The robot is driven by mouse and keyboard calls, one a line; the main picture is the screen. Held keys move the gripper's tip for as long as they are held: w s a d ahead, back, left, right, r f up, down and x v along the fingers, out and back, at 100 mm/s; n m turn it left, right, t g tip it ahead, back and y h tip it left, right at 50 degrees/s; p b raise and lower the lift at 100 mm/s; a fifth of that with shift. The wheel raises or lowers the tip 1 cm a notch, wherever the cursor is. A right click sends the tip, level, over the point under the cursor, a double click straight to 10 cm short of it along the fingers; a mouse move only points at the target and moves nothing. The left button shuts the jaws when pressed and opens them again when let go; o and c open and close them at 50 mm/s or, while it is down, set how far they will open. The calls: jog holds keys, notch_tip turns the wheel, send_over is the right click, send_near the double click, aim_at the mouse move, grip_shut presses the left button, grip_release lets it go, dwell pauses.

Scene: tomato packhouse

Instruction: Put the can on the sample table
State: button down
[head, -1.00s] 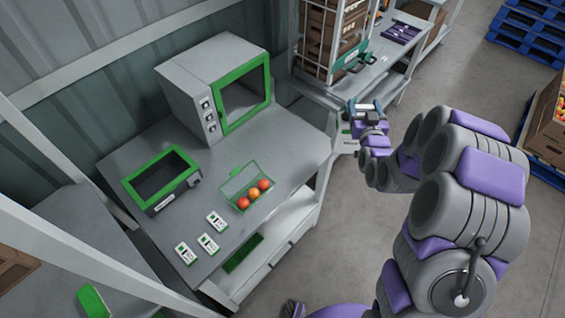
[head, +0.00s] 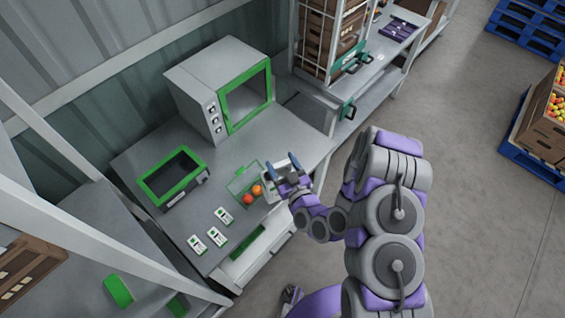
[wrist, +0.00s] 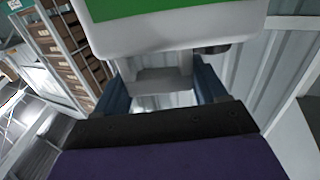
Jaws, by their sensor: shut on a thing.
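The sample table (head: 291,132) is the grey table in the head view. My gripper (head: 285,170) is over the table's right front part, just right of an open clear box. It is shut on a pale thing that I take to be the can (head: 275,186); in the head view the fingers partly cover it. In the wrist view the can (wrist: 180,30) is white with a green face and fills the top middle, with a grey part between my fingers (wrist: 163,85). I cannot tell whether its underside touches the table.
The clear box (head: 235,186) holds orange-red tomatoes (head: 252,195). A green-framed oven-like cabinet (head: 220,90) stands at the back, a green-rimmed bin (head: 172,176) at the left. Three small white devices (head: 215,236) lie in front. Table space between cabinet and box is clear.

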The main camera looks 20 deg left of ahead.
jog(key=shift+s+a+r, duration=0.1)
jog(key=shift+s+a, duration=0.1)
jog(key=shift+s, duration=0.15)
jog(key=shift+w+a+f+b, duration=0.15)
jog(key=shift+w+f+b, duration=0.1)
jog(key=shift+w+b, duration=0.45)
jog(key=shift+w+a+r+b, duration=0.1)
jog(key=shift+w+b, duration=0.45)
jog(key=shift+b, duration=0.2)
jog(key=w+a+f+b, duration=0.1)
jog(key=w+f+b, duration=0.1)
jog(key=w+b, duration=0.4)
jog(key=w+a+f+b, duration=0.1)
jog(key=w+f+b, duration=0.1)
jog(key=w+b, duration=0.5)
jog(key=shift+a+f+b, duration=0.3)
jog(key=shift+f+b, duration=0.05)
jog(key=shift+b, duration=1)
jog(key=shift+c, duration=0.3)
grip_release()
